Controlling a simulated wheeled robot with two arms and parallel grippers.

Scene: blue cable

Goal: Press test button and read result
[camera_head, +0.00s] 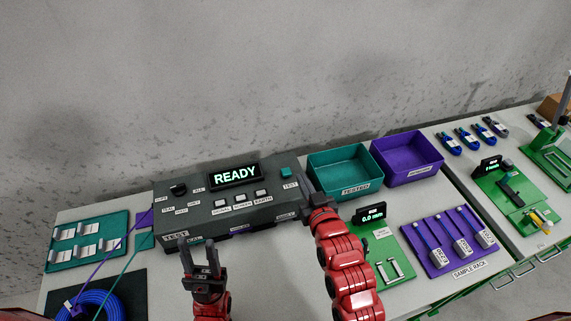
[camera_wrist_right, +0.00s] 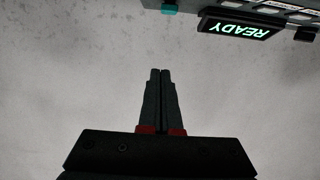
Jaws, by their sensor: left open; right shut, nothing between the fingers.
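The dark grey tester box (camera_head: 215,214) stands on the bench, and its display (camera_head: 235,175) reads READY. The display also shows upside down in the right wrist view (camera_wrist_right: 241,27). A teal button (camera_head: 286,172) labelled TEST is at the tester's right end; a teal block (camera_wrist_right: 168,10) shows at the top of the right wrist view. My right gripper (camera_head: 318,199) is shut and empty, just right of the tester and below the TEST button, apart from it as far as I can see. My left gripper (camera_head: 197,245) is open and empty in front of the tester's left part.
A blue cable coil (camera_head: 92,303) lies on a dark mat at front left, with purple and green leads running toward the tester. Teal (camera_head: 345,170) and purple (camera_head: 407,158) bins stand right of the tester.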

